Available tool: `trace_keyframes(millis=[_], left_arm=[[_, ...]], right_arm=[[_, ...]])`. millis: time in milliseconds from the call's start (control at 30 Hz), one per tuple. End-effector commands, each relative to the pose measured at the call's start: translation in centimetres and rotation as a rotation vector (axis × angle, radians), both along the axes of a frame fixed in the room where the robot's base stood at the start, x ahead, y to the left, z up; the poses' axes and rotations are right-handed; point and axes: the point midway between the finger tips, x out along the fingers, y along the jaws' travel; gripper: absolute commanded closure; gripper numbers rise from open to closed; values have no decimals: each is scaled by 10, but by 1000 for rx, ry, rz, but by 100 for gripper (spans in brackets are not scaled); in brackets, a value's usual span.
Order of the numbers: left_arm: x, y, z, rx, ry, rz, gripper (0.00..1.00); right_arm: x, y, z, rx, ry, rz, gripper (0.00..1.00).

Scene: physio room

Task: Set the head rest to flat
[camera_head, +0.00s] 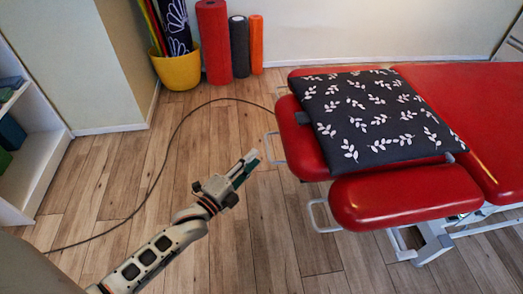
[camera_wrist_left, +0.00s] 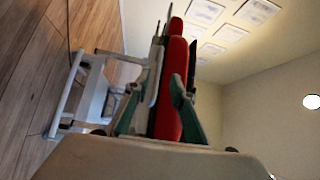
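The red treatment table (camera_head: 488,115) stands at the right in the head view. Its head rest (camera_head: 297,140) is the red pad at the left end, largely covered by a black cushion with white leaves (camera_head: 375,118); its exact tilt is hard to tell. A light metal handle (camera_head: 270,148) sticks out at its left end. My left gripper (camera_head: 248,162) is just left of that handle, with no visible contact. In the wrist view its teal fingers (camera_wrist_left: 160,100) stand apart, with red padding (camera_wrist_left: 172,85) visible between and beyond them. My right gripper is out of view.
A red side pad (camera_head: 405,195) with a metal handle (camera_head: 320,215) sits nearer me. A black cable (camera_head: 160,175) curves over the wooden floor. A yellow bucket (camera_head: 178,70) and foam rollers (camera_head: 214,45) stand by the wall; white shelves (camera_head: 35,150) stand left.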

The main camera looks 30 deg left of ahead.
Motion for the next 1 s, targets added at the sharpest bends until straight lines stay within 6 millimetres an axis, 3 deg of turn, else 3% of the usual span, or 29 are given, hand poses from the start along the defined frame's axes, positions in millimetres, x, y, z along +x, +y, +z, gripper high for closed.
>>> trace_keyframes(millis=[100,333,867,967,1000], left_arm=[[-20,3,-2,1,2,0,76],[-38,7,-1,0,-1,0,76],[-40,8,-1,0,-1,0,76],[-36,8,9,0,-14,0,76],[-32,8,21,0,-30,0,76]], right_arm=[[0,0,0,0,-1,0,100],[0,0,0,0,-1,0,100],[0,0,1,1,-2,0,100],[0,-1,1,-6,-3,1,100],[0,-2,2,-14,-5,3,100]])
